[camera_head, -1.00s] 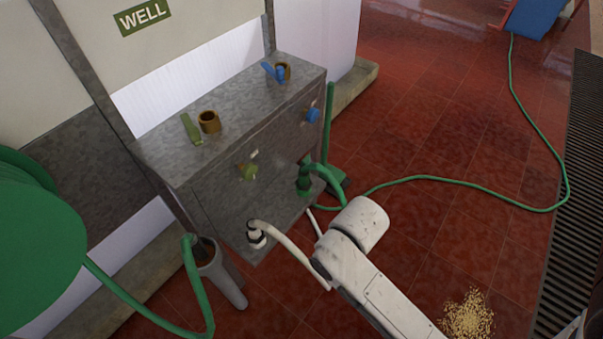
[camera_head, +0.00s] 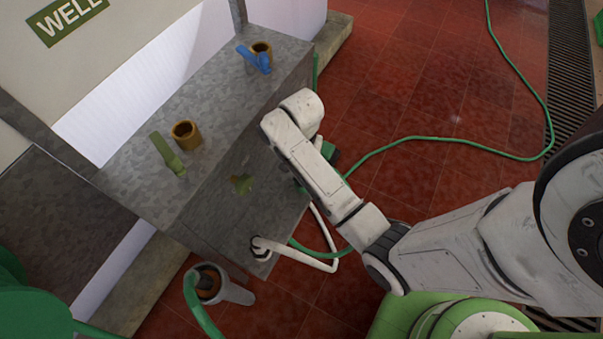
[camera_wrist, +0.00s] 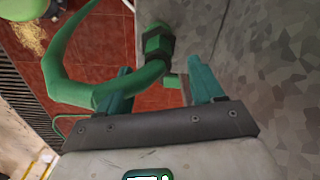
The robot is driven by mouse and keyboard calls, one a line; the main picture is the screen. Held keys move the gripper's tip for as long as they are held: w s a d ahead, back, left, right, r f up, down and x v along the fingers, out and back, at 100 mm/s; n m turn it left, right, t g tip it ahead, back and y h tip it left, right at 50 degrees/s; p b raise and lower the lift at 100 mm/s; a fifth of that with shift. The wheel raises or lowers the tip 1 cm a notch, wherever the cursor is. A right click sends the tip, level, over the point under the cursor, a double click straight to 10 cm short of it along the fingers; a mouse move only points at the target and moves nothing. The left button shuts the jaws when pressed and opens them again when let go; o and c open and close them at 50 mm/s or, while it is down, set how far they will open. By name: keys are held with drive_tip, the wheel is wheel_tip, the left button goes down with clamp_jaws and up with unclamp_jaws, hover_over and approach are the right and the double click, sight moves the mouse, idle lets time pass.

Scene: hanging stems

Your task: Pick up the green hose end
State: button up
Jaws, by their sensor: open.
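The green hose end (camera_wrist: 157,42) shows in the wrist view as a dark green coupling on a lighter green hose (camera_wrist: 62,68), close to the grey metal box wall. The hose curls from it to the left and back toward my gripper's left finger; I cannot tell whether they touch. My gripper (camera_wrist: 160,80) is open, its teal fingers apart with the coupling beyond and roughly between the tips. Nothing is clamped. In the head view my arm hides the gripper and most of the hose end beside the box.
The grey metal box (camera_head: 215,125) carries brass fittings (camera_head: 186,134), an olive lever (camera_head: 166,153) and a blue lever (camera_head: 254,59). A white hose (camera_head: 300,257) runs from its lower front. A grey tube (camera_head: 230,291) holds another green hose. Red tiles lie open to the right.

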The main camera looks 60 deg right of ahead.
drive_tip(key=shift+s+f, duration=0.15)
drive_tip(key=shift+f, duration=3.05)
drive_tip(key=c, duration=1.1)
drive_tip(key=shift+r, duration=0.1)
drive_tip(key=shift+c, duration=0.2)
